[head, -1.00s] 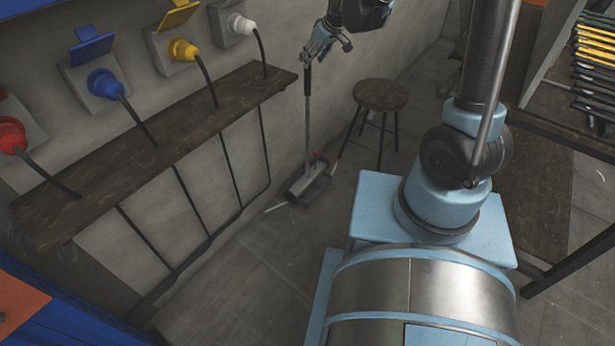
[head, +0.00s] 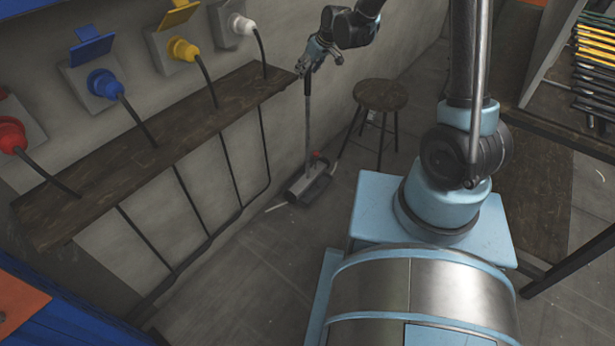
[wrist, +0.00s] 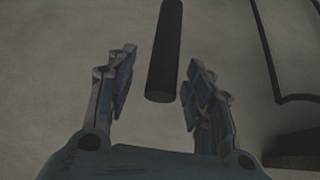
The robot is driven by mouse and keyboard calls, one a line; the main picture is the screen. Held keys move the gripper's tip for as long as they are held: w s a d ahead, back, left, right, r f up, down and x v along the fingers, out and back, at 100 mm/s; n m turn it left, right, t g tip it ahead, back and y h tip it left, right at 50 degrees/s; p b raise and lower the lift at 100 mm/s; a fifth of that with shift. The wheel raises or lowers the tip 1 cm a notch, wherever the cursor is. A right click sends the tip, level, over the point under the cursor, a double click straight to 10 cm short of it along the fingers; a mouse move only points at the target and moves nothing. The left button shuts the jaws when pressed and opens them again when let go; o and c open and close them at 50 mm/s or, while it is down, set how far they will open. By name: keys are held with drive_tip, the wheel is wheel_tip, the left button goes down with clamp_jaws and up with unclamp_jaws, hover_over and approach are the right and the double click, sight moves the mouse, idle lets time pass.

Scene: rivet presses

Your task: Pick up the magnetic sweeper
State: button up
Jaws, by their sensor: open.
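The magnetic sweeper (head: 308,130) stands upright on the floor close to the wall. It has a thin grey pole, a black handle grip at the top and a wide grey head (head: 310,186) with a small red part. My gripper (head: 305,72) is at the top of the handle in the head view. In the wrist view my gripper (wrist: 157,88) is open, and the black handle grip (wrist: 166,55) shows ahead, with its lower end between the two fingertips. I cannot tell whether a finger touches it.
Several coloured plugs and cables are above the shelf. The floor in front of the sweeper is clear.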

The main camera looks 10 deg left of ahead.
clamp_jaws()
drive_tip(key=shift+r, duration=0.1)
idle(0.4)
